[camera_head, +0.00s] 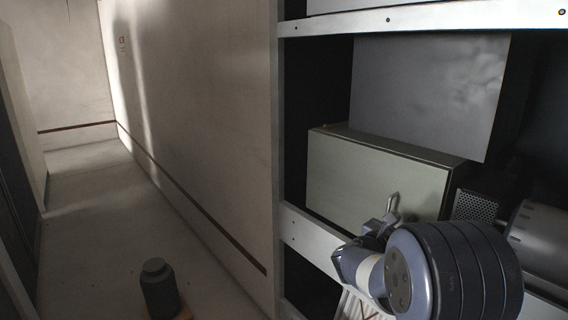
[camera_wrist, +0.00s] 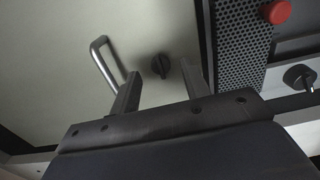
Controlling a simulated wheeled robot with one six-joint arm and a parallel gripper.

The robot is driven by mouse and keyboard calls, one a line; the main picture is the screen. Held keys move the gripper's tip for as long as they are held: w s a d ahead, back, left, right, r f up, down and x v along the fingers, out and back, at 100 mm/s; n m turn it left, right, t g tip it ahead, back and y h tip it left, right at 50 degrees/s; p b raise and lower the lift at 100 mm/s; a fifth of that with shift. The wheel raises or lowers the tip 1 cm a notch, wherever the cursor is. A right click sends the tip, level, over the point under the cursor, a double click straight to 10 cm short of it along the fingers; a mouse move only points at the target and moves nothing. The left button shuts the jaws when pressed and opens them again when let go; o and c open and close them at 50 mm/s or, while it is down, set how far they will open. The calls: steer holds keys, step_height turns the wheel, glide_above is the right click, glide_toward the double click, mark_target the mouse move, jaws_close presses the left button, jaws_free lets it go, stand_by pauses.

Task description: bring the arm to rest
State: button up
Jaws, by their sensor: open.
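My gripper (camera_wrist: 160,90) is open, with its two fingers apart and nothing between them in the wrist view. It points at the front of a pale grey-green cabinet (camera_wrist: 60,80). A metal bar handle (camera_wrist: 104,62) on that front shows just left of the left finger. In the head view, my gripper (camera_head: 376,228) is in front of the lower right part of the cabinet (camera_head: 365,175), partly hidden by my wrist. I cannot tell if a finger touches the handle.
The rack's pale frame (camera_head: 278,150) stands left of the cabinet. Right of it are a perforated panel (camera_wrist: 240,40), a red button (camera_wrist: 277,12) and a dark rotary knob (camera_wrist: 299,77). A dark canister (camera_head: 160,290) stands in the corridor, whose floor (camera_head: 100,220) is otherwise clear.

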steer(key=shift+x, duration=1.25)
